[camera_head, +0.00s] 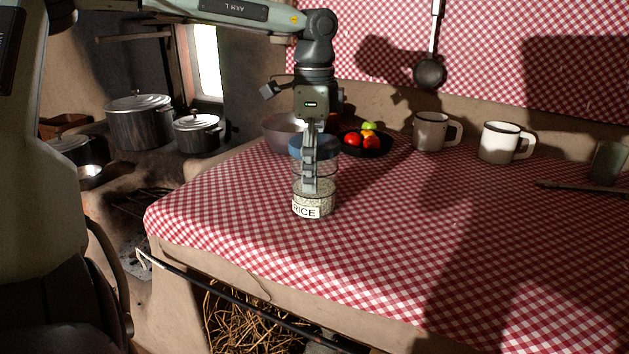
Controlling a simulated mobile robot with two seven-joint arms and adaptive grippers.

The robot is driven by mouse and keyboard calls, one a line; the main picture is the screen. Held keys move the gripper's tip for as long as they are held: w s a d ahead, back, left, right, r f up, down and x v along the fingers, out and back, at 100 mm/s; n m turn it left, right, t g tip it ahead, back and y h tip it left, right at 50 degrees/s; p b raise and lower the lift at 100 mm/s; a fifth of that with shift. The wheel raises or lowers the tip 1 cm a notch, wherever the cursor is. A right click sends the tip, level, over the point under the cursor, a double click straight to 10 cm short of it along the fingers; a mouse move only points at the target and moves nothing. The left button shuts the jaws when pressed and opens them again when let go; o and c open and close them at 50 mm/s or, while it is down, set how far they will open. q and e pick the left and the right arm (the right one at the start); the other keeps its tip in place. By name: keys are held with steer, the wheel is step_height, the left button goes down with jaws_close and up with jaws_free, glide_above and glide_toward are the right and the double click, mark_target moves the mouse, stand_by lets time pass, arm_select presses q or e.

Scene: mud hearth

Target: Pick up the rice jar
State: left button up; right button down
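The rice jar (325,202) stands upright on the checked tablecloth, near the counter's left part. It is clear, with rice low inside, a white label reading RICE and what looks like a blue lid. My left gripper (310,188) comes down from above and overlaps the jar in the picture. Its fingers are seen edge-on in front of the lid and the jar's clear upper part. I cannot tell whether they touch the jar or how far apart they are. My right gripper is not in view.
A bowl (279,133) stands behind the jar at left, and a dark dish of fruit (369,143) behind at right. Two mugs (431,132) (500,143) stand farther right. Pots (139,122) (197,134) sit on the hearth. The cloth right of the jar is clear.

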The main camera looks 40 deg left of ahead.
arm_select(q)
steer(key=shift+c, duration=0.2)
steer(key=c, duration=1.4)
